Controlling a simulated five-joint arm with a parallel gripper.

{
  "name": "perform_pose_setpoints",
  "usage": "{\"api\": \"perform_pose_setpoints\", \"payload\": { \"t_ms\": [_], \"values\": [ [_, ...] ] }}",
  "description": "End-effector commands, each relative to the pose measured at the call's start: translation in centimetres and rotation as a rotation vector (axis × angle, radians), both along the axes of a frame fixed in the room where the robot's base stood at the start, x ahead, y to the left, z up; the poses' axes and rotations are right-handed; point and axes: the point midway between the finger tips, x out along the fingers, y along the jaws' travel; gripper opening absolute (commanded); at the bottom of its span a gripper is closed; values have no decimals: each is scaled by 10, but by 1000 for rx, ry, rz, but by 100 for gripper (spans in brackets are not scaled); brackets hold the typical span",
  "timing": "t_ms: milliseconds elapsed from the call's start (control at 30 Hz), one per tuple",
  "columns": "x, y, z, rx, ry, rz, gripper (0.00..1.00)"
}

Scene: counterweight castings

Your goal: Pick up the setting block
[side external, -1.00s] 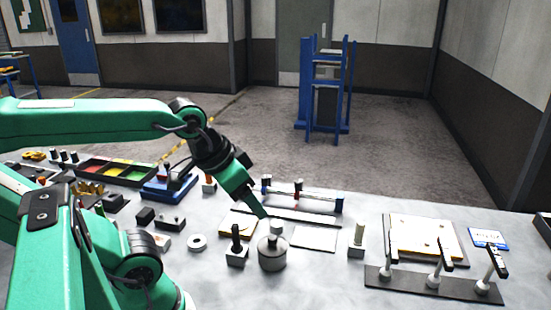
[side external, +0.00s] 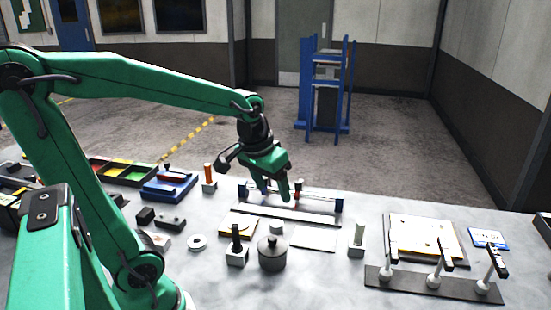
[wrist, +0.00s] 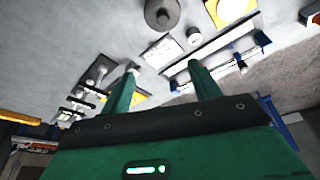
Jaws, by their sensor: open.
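A small pale block (side external: 277,227) stands on the grey table just behind a round grey lidded casting (side external: 272,257); I take it to be the setting block. It also shows in the wrist view (wrist: 194,36), near the casting (wrist: 162,13). My gripper (side external: 275,193) is raised above the table, fingers pointing down, over the area of the rail fixture behind the block. In the wrist view my two fingers (wrist: 163,68) are spread apart with nothing between them. The block is clear of the fingers and not touched.
The rail fixture (side external: 322,199) with blue ends lies behind the block. A dark post on a pale base (side external: 236,256) is left of the casting, a flat white plate (side external: 314,238) right of the block. Toggle clamps (side external: 433,281) stand front right.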

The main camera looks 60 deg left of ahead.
Motion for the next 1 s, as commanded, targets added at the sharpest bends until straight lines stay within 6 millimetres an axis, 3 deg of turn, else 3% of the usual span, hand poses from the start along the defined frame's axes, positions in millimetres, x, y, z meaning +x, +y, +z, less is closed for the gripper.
{"api": "perform_pose_setpoints", "payload": {
  "t_ms": [500, 800, 1000],
  "values": [
    [58, 62, -68, -62, 166, 245, 62],
    [76, 97, -118, -95, 248, 373, 62],
    [80, 109, -135, -105, 272, 413, 62]
  ]
}}
